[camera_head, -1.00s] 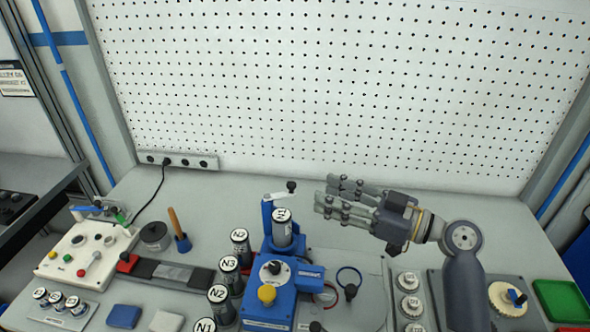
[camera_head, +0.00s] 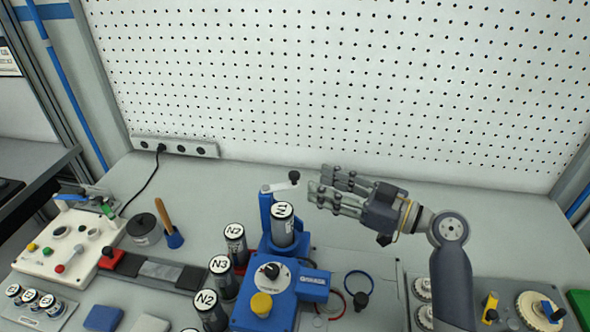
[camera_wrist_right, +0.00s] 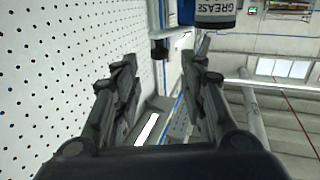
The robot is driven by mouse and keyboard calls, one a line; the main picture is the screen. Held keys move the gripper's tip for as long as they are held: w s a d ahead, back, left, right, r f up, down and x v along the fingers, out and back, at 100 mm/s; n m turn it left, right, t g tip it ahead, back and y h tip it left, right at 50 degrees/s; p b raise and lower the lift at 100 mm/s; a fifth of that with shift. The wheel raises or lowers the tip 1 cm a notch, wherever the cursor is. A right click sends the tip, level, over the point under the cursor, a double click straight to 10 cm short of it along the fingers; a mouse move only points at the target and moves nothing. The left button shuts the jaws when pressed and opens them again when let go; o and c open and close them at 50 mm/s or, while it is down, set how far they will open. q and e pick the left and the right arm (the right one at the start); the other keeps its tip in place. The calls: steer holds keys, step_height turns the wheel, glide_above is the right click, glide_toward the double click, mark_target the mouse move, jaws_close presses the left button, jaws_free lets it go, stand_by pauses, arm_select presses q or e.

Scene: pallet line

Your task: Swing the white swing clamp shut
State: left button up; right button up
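The white swing clamp (camera_head: 279,187) is a short white arm with a black knob, on top of a blue post (camera_head: 266,212). Its arm points right and stands above and behind a canister (camera_head: 283,225) in the blue fixture. My right gripper (camera_head: 315,191) comes in from the right, its fingertips just right of the black knob and apart from it. In the wrist view, the two fingers (camera_wrist_right: 165,75) are spread and empty, with the black knob (camera_wrist_right: 160,48) ahead between their tips. My left gripper is not in view.
Canisters marked N2 (camera_head: 235,245) and N3 (camera_head: 222,275) stand left of the fixture. The white pegboard (camera_head: 350,80) rises behind. The bench behind my gripper is clear.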

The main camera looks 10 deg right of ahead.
mark_target(294, 173)
steer(key=p+x, duration=0.2)
steer(key=x, duration=0.4)
steer(key=shift+w+a+r, duration=0.15)
steer(key=shift+w+a+p, duration=0.35)
steer(key=shift+w+a, duration=0.1)
steer(key=shift+a, duration=0.1)
steer(key=shift+c, duration=0.5)
